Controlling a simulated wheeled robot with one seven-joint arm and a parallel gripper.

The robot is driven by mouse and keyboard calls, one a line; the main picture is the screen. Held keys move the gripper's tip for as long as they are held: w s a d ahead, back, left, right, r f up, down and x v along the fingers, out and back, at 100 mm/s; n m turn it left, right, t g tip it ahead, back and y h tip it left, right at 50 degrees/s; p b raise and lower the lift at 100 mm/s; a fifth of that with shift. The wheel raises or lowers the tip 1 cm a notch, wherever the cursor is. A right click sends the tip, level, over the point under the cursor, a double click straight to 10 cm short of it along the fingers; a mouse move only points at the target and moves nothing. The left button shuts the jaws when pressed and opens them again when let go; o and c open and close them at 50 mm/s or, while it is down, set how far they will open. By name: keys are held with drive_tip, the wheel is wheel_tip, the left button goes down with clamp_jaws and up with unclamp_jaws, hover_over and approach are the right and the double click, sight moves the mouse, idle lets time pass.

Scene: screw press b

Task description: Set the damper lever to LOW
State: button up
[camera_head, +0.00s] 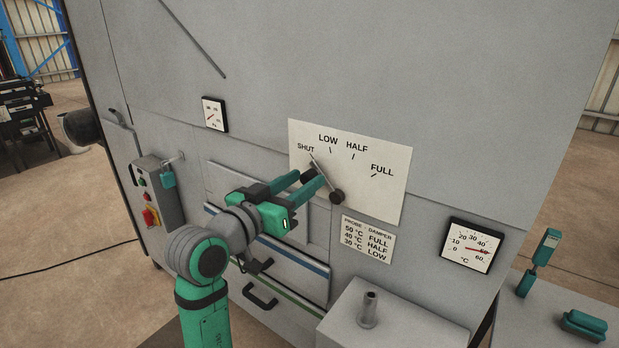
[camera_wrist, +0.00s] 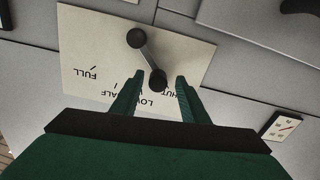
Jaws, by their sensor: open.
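The damper lever (camera_head: 325,176) is on a white scale plate (camera_head: 390,160) marked SHUT, LOW, HALF and FULL. Its pivot is the dark round hub (camera_head: 337,196), and its pointer end is at the SHUT mark. LOW lies just right of SHUT. My gripper (camera_head: 313,182) is open at the lever's free end. In the wrist view the lever (camera_wrist: 146,58) and its dark knob (camera_wrist: 157,82) show upside down. The knob appears between the two fingertips of my gripper (camera_wrist: 159,80), with gaps on both sides. I cannot tell how deep the knob sits between them.
A small card (camera_head: 368,240) pairs 50 °C with FULL, 40 with HALF, 30 with LOW. A temperature dial (camera_head: 470,246) reads near 50. A grey box with a post (camera_head: 368,310) juts out below. A switch box (camera_head: 156,195) with a padlock is at left.

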drive_tip(key=shift+x, duration=1.35)
drive_tip(key=shift+s+d, duration=0.1)
drive_tip(key=shift+d, duration=0.05)
